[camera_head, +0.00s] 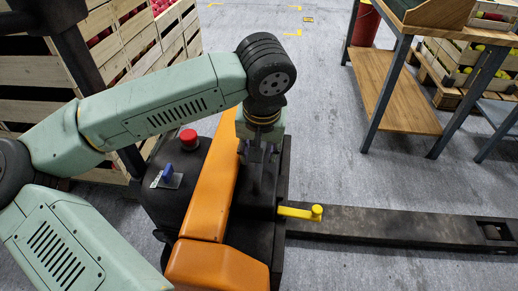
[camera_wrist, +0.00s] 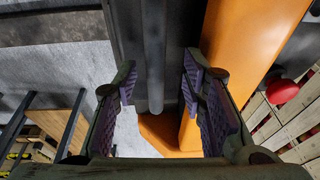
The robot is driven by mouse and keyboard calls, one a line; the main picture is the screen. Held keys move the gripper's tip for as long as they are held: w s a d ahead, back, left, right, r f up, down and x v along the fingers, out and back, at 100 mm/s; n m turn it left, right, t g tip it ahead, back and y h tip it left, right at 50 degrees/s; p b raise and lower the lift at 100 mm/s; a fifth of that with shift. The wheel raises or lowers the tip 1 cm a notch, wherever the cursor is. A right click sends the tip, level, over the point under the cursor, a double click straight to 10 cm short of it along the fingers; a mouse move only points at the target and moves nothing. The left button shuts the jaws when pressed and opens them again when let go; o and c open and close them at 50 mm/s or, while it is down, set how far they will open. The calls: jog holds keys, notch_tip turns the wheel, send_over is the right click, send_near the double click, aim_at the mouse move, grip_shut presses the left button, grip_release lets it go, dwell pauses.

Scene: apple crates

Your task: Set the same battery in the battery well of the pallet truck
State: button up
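The pallet truck (camera_head: 212,185) has an orange body, a black housing and a dark fork reaching right. My gripper (camera_head: 260,157) points down over the black part just right of the orange cover. In the wrist view my gripper (camera_wrist: 158,88) has its two purple-padded fingers apart, with no held object visible between them. Behind the gap I see dark truck surfaces and a grey rounded bar (camera_wrist: 155,60). I cannot pick out the battery or the well opening for sure; dark parts merge beneath the gripper, which hides some of that area.
A yellow handle (camera_head: 300,212) sticks out right of the black housing. A red button (camera_head: 188,137) stands at its left. Slatted apple crates (camera_head: 125,45) are stacked behind left. A wooden-shelved table (camera_head: 395,90) stands at the back right. The grey floor between is clear.

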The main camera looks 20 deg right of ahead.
jog(key=v, duration=1.2)
